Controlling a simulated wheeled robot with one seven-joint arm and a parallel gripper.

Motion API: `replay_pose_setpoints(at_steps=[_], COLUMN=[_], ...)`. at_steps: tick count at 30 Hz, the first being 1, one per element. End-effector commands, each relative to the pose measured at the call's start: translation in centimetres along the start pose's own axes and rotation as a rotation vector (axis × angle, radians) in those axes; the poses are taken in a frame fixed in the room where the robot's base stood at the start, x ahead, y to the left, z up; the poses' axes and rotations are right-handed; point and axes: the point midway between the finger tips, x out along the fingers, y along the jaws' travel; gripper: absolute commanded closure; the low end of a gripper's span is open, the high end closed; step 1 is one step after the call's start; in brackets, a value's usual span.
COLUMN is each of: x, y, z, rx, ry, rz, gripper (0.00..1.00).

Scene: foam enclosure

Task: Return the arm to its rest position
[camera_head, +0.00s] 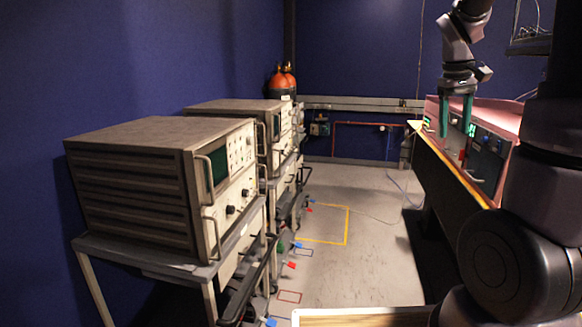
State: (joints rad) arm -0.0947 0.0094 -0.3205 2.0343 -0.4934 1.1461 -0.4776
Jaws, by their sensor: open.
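My gripper (456,116) hangs from my arm (458,50) at the upper right, pointing down. Its two teal fingers are apart with nothing between them. It shows in front of the pink-topped equipment (492,116) on the right; I cannot tell how much distance lies between them. Dark links of my arm fill the right edge and the lower right corner.
Beige instruments (130,190) stand on carts (140,257) along the left wall. An orange-topped cylinder (282,82) stands behind them. A long bench (433,160) runs along the right. The grey floor (375,240) between is mostly clear, with a cable and yellow outline.

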Motion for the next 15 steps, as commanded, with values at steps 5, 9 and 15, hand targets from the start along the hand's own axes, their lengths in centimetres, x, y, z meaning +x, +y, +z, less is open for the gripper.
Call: replay_pose_setpoints(at_steps=[5, 9, 15], x=[-4.8, -7.7, -10.0], y=[-5.1, -8.9, -13.3], z=[4.3, 7.9, 12.7], rx=[0.138, 0.239, 0.364], ry=[0.169, 0.281, 0.401], rz=[-0.144, -0.247, -0.367], gripper=[0.4, 0.4, 0.4])
